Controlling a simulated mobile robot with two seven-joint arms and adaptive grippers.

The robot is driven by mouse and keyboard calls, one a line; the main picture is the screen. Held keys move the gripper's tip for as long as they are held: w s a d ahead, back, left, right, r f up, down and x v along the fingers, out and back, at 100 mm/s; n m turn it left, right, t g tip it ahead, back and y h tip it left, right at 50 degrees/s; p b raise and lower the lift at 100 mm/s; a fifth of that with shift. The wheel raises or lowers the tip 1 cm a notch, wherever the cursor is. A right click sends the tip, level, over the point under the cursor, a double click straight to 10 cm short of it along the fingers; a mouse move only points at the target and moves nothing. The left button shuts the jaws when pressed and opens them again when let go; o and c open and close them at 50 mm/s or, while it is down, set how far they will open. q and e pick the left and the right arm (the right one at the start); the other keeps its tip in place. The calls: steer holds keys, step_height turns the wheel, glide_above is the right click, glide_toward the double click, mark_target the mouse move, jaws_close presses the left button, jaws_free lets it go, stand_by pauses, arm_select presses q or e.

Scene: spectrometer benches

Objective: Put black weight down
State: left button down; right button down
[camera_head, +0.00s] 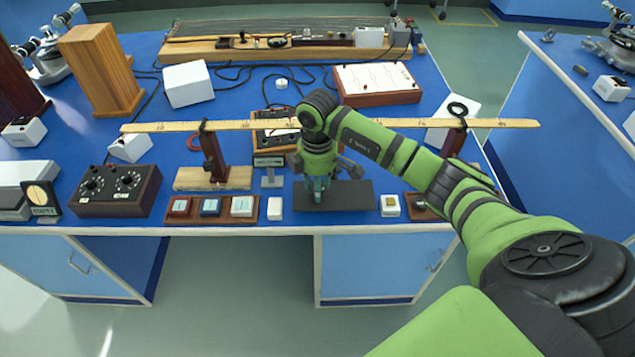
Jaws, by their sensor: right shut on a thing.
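My right arm, green with black joints, reaches in from the lower right. Its gripper (318,190) points down over the dark grey mat (352,198) near the bench's front edge. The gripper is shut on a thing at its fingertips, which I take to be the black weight. The weight is hidden by the fingers and hard to tell from the dark mat, so I cannot tell whether it touches the mat. My left gripper is not in view.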

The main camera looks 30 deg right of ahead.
steer(key=shift+f, duration=0.35)
steer(key=shift+f, duration=0.15)
steer(key=c, duration=0.8)
jaws_free()
steer(key=shift+r, duration=0.2)
steer(key=shift+w+r, duration=0.1)
steer(key=shift+r, duration=0.25)
step_height(320, 180, up, 11)
steer(key=b, duration=0.2)
steer(key=shift+r, duration=0.15)
